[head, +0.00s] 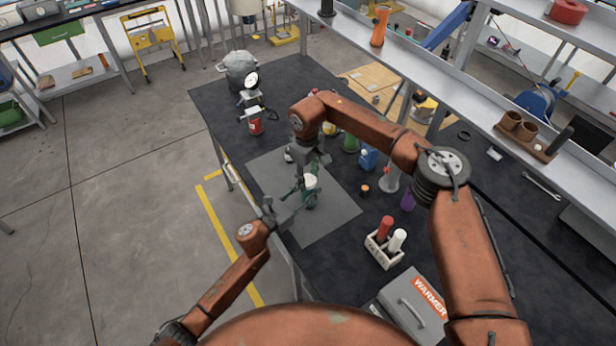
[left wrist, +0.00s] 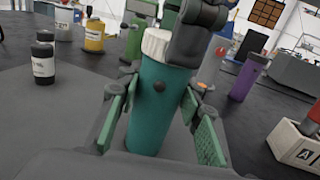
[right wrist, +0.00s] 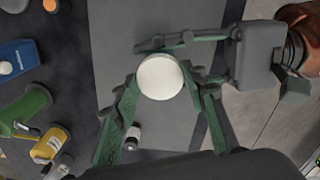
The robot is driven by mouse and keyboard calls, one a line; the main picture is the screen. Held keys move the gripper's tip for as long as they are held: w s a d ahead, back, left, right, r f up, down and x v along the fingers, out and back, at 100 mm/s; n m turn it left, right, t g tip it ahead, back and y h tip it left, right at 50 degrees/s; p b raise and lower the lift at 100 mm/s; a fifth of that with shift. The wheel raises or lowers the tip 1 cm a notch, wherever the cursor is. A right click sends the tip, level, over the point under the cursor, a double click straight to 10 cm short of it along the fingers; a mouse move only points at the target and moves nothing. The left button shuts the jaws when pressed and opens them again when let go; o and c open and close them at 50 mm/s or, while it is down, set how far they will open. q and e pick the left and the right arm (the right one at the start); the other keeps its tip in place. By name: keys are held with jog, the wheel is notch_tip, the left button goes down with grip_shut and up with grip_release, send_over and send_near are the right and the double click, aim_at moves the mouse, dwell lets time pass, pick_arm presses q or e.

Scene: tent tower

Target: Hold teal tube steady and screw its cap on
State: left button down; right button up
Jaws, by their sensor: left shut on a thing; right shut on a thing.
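The teal tube (left wrist: 160,105) stands upright over the grey mat (head: 325,232), with a ribbed white cap (left wrist: 157,45) at its top. My left gripper (head: 302,198) is shut around the tube's body, one green-padded finger on each side in the left wrist view. My right gripper (head: 309,172) comes down from above and is shut on the cap. In the right wrist view the round cap (right wrist: 160,77) sits between its green-padded fingers and hides the tube below. I cannot tell how far the cap sits on the thread.
A white crate (head: 383,256) with a red and a white tube stands right of the mat, near the warmer box (head: 413,298). A purple tube (left wrist: 246,78), a blue bottle (head: 369,158) and a yellow bottle (left wrist: 94,36) stand around. The mat's near part is clear.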

jog(key=shift+s, duration=0.1)
jog(key=o, duration=0.8)
jog(key=shift+r, duration=2.3)
jog(key=shift+a, duration=0.15)
jog(key=shift+c, duration=0.5)
